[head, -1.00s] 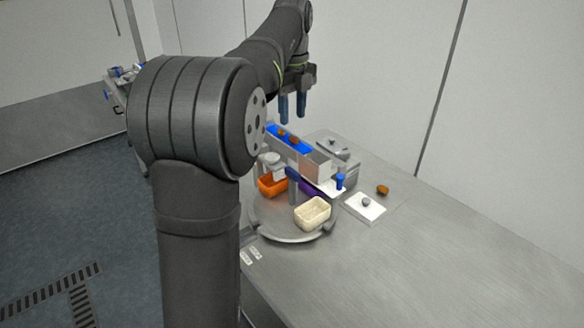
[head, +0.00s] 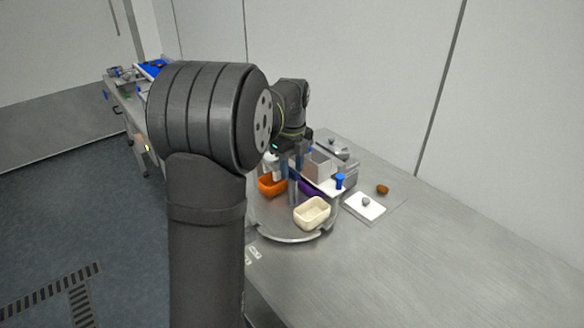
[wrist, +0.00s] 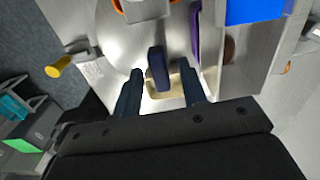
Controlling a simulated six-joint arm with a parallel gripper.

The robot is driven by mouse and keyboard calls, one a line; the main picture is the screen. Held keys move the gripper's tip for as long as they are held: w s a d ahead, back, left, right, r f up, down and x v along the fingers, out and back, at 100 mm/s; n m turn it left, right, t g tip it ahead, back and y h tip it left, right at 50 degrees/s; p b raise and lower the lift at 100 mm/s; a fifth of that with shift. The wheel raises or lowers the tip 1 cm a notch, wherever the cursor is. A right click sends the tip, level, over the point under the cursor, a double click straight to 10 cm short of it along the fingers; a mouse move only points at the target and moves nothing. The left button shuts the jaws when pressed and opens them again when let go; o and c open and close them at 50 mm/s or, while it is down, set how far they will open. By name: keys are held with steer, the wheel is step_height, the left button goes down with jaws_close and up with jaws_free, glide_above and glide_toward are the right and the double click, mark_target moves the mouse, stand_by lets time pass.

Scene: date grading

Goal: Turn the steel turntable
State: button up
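The round steel turntable (head: 275,221) carries an orange tub (head: 268,188), a purple tub (head: 309,189) and a cream tub (head: 312,217). A dark blue upright handle (wrist: 158,68) stands on it; in the head view the handle partly merges with my fingers. My gripper (head: 291,168) points down over the turntable. In the wrist view my gripper (wrist: 161,76) is open, one finger on each side of the handle, with gaps showing. I cannot tell how far down the handle the fingertips reach. The cream tub shows partly behind the handle in the wrist view (wrist: 178,92).
A steel box (head: 319,166) and a blue-topped post (head: 340,181) stand close behind the turntable. A white plate (head: 366,208) with a grey knob and a brown date (head: 382,189) lie to the right. The table's front right is clear. A blue-topped bench stands far left.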

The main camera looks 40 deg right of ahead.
steer(key=shift+f, duration=0.2)
steer(key=shift+c, duration=0.5)
jaws_close()
steer(key=shift+m, duration=0.3)
steer(key=shift+o, duration=0.5)
jaws_free()
steer(key=shift+r, duration=0.15)
